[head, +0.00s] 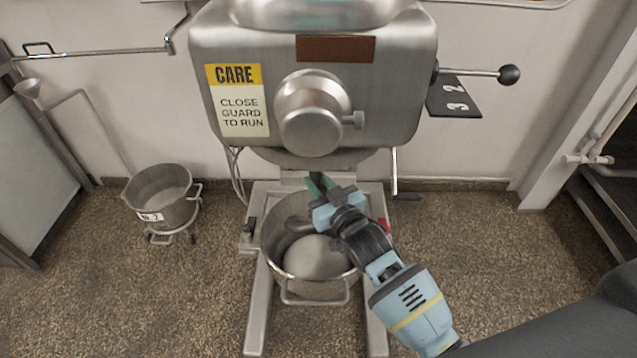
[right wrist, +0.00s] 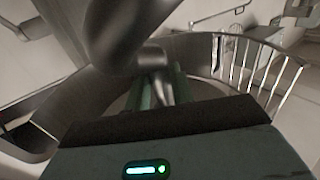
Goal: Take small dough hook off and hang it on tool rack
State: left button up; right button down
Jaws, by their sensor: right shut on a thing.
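My right gripper (head: 320,184) reaches in under the mixer head, above the back of the mixer bowl (head: 318,291). Whether the hook is still joined to the mixer cannot be told. My left gripper is not in view.
The mixer head (head: 405,105) overhangs the bowl, with a lever (head: 478,72) at its right. A spare bowl (head: 160,208) stands on a dolly at left. A wall rail (head: 100,50) runs at upper left; which fixture is the tool rack is unclear. Floor at right is clear.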

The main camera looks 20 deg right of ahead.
jog(key=shift+r, duration=0.15)
dwell(0.3)
